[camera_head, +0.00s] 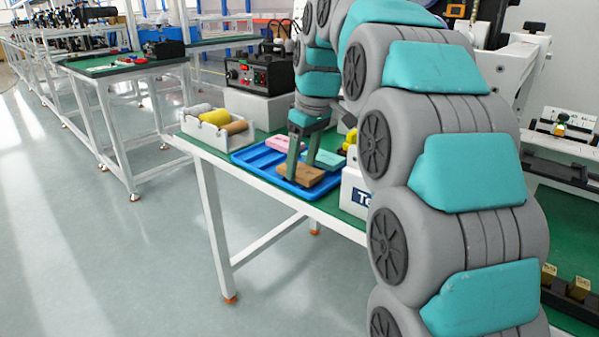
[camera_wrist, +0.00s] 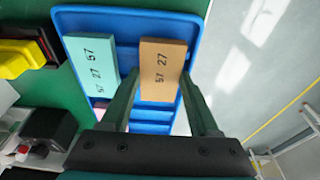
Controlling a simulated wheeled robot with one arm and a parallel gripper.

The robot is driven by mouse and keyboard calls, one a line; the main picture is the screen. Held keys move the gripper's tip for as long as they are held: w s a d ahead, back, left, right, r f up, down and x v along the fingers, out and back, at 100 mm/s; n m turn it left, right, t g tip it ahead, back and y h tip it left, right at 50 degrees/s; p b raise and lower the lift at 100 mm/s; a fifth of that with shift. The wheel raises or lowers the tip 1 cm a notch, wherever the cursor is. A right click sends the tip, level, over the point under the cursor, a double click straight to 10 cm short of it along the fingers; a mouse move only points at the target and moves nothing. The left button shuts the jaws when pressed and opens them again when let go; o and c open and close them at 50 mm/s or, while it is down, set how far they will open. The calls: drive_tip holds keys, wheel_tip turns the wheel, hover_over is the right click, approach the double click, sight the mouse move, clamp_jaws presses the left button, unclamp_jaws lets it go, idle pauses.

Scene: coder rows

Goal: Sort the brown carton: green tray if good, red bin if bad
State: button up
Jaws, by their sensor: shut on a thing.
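The brown carton (camera_head: 308,180) lies at the near end of a blue tray (camera_head: 250,160) on the green-topped bench. My gripper (camera_head: 302,168) reaches down to it and is shut on it, one finger at each side. In the wrist view the brown carton (camera_wrist: 163,65) shows dark printed digits, "57 27", between the fingers of my gripper (camera_wrist: 160,82). The carton looks to be in or just over the tray; I cannot tell whether it touches the floor. No green tray or red bin can be made out.
A pink carton (camera_head: 284,144) is farther back. A white holder (camera_head: 215,138) with rolls stands left of the tray. A white lettered box (camera_head: 355,192) stands close on the right.

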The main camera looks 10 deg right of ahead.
sight(303, 170)
drive_tip(key=shift+c, duration=0.7)
drive_tip(key=shift+r+p, duration=0.95)
drive_tip(key=shift+r, duration=1.6)
drive_tip(key=shift+s+d, duration=0.1)
